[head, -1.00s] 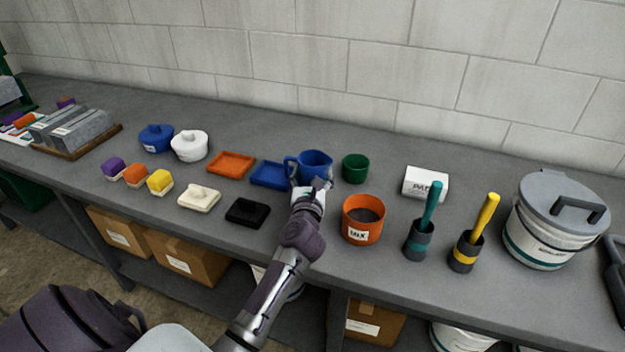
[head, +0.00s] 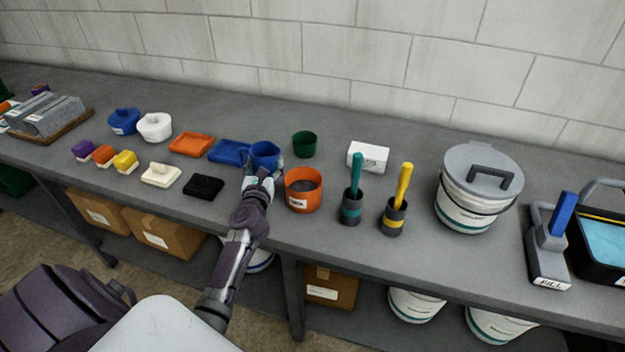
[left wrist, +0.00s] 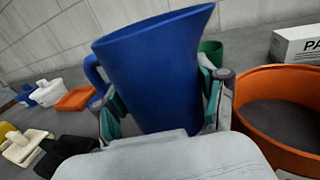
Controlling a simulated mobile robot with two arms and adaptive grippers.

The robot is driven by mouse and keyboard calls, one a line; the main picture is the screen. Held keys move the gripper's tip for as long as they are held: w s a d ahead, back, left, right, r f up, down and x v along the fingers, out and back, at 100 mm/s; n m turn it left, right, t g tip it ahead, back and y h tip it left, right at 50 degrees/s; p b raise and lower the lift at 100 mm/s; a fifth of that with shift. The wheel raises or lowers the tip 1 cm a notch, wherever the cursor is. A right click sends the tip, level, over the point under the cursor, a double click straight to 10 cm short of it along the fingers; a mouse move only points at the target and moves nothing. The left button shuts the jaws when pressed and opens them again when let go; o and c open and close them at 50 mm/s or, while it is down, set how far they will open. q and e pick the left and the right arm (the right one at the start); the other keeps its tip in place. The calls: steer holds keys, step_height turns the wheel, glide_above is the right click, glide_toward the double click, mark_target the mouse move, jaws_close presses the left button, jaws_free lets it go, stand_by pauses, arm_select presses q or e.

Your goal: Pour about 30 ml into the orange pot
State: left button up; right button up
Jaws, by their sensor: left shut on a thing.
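The orange pot (head: 303,201) stands upright on the bench, with a white label on its side and a dark interior. My left gripper (head: 258,180) is shut on a blue jug (head: 264,153) with a handle on its left. The jug is just left of the pot and a little behind it, apart from it. In the left wrist view the jug (left wrist: 155,75) sits between my left gripper's fingers (left wrist: 165,105), and the pot (left wrist: 270,150) is at the right. What is inside the jug is hidden. My right gripper is not in view.
A green cup (head: 303,147) stands behind the pot. Two dark holders with a teal handle (head: 356,175) and a yellow handle (head: 404,185) stand to its right, before a lidded bucket (head: 465,215). A blue tray (head: 225,155) and a black block (head: 203,186) lie left of the jug.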

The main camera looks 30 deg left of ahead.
mark_target(270, 162)
arm_select(q)
steer(key=shift+a, duration=0.2)
steer(key=shift+d, duration=0.1)
steer(key=shift+w+d+r+m, duration=0.1)
steer(key=shift+d+r+m, duration=0.2)
steer(key=shift+r+m, duration=0.3)
steer(key=shift+d+r+m+t+b, duration=0.2)
steer(key=shift+r+m+t+b, duration=0.1)
steer(key=shift+r+m, duration=0.2)
steer(key=shift+w+d+m+b, duration=0.1)
steer(key=shift+d+m+b, duration=0.1)
steer(key=shift+m+b, duration=0.1)
steer(key=shift+w+d+r+m+t+b, duration=0.1)
steer(key=shift+d+r+m+t+b, duration=0.4)
steer(key=shift+m, duration=0.5)
steer(key=shift+w+d+r+m+t+h+b, duration=0.15)
steer(key=shift+d+r+m+t+b, duration=0.3)
steer(key=shift+m, duration=0.95)
steer(key=shift+w+d+r+m+t+h+b, duration=0.15)
steer(key=shift+d+m+b, duration=0.25)
steer(key=shift+m+b, duration=0.7)
steer(key=shift+d+r+m+t+h+b, duration=0.25)
steer(key=shift+d+m, duration=0.2)
steer(key=shift+m, duration=1.25)
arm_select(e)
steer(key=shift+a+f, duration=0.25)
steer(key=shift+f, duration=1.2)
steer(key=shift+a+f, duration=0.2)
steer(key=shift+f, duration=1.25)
